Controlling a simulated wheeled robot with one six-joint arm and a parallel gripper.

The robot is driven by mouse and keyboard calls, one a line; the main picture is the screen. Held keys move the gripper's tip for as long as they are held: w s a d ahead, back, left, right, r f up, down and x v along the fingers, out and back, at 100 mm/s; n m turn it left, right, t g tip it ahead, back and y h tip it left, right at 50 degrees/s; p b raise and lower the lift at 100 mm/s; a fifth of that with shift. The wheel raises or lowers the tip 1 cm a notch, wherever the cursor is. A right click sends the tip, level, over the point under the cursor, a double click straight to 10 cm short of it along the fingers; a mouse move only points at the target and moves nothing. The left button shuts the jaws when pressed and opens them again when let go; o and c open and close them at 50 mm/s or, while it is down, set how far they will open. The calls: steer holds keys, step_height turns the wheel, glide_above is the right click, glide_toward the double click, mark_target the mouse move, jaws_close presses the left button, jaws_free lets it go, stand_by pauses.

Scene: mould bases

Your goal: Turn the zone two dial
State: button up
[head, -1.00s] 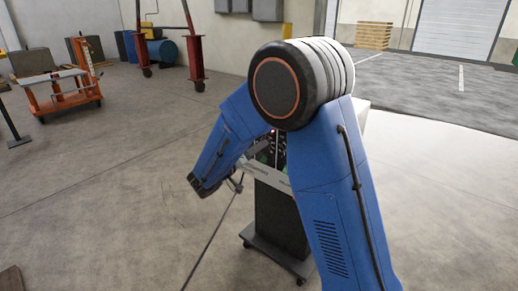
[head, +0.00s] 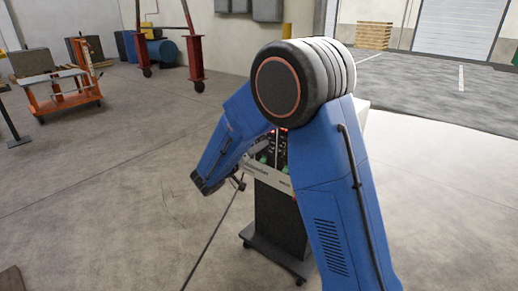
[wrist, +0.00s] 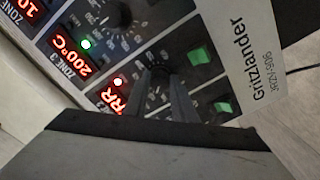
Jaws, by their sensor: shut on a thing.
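The zone two dial (wrist: 160,77) is a dark round knob on the controller's black panel, in the row of a red display reading "RR" (wrist: 115,95), its left part hidden. The end of the zone label beside that display looks like a 2. My gripper (wrist: 166,88) is shut on this dial, one finger on each side, hiding part of the knob and its scale. In the head view the controller cabinet (head: 280,215) stands behind my arm, which hides much of it, including the dial.
Green switches (wrist: 200,55) lie right of the dials. The cabinet stands on castors. An orange trolley (head: 60,92) is far left, with open floor between.

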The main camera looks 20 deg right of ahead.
steer(key=shift+n, duration=9.9)
steer(key=o, duration=1.1)
steer(key=shift+c, duration=0.2)
steer(key=shift+r, duration=0.1)
steer(key=shift+a, duration=0.1)
steer(key=v, duration=1.7)
